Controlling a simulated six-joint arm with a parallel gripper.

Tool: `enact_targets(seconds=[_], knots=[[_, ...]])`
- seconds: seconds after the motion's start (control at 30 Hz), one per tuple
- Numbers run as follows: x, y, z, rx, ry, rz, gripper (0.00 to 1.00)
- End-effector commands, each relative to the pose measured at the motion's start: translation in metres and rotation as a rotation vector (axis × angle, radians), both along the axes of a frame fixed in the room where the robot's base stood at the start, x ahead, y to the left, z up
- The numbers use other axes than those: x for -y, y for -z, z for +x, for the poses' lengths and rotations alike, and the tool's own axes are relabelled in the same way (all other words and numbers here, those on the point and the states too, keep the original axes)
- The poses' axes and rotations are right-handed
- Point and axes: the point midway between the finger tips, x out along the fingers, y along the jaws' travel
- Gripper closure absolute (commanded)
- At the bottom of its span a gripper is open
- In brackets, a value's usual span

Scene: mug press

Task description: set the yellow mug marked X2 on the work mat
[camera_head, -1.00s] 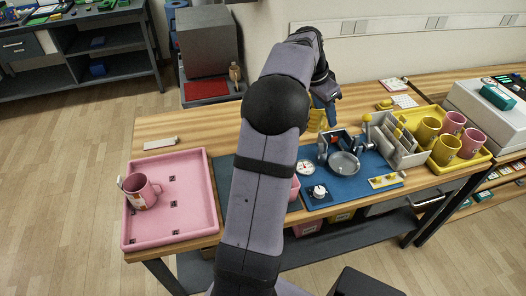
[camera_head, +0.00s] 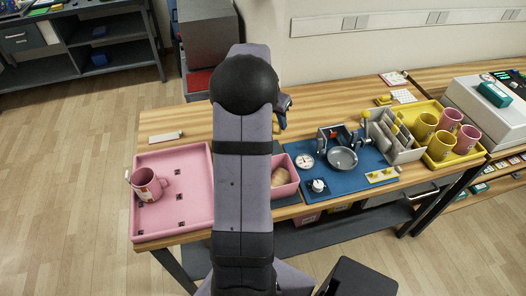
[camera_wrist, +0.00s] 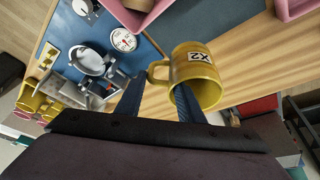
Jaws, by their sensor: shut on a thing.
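The yellow mug marked X2 (camera_wrist: 196,72) is in my gripper (camera_wrist: 158,98) in the wrist view, held above the wooden tabletop. Its X2 label faces the camera, its handle points left and its open end faces down in the picture. One finger overlaps the mug; the exact hold is partly hidden. The blue mat (camera_head: 340,187) carries the press (camera_head: 340,147) and a gauge. A darker blue-grey mat (camera_head: 290,214) lies beside it, mostly behind my arm.
A pink tray (camera_head: 181,228) with a pink mug (camera_head: 147,185) is at left. A pink bin (camera_head: 286,189) holding a tan item stands between my arm and the blue mat. A yellow tray (camera_head: 480,155) holds yellow and pink mugs at right. The rear tabletop has clear wood.

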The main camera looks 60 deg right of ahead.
Motion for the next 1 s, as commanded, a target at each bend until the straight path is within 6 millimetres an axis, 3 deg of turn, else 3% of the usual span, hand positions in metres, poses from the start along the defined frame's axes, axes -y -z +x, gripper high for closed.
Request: enact_targets(seconds=[0.17,0.43,0.77,1.0], knots=[[0.0,0.013,0.0,-0.002,0.001,0.001,1.0],[0.0,0.052,0.0,-0.001,0.0,0.001,1.0],[0.001,0.065,0.0,0.0,0.002,-0.001,1.0],[0.0,0.091,0.0,-0.001,0.001,0.0,1.0]])
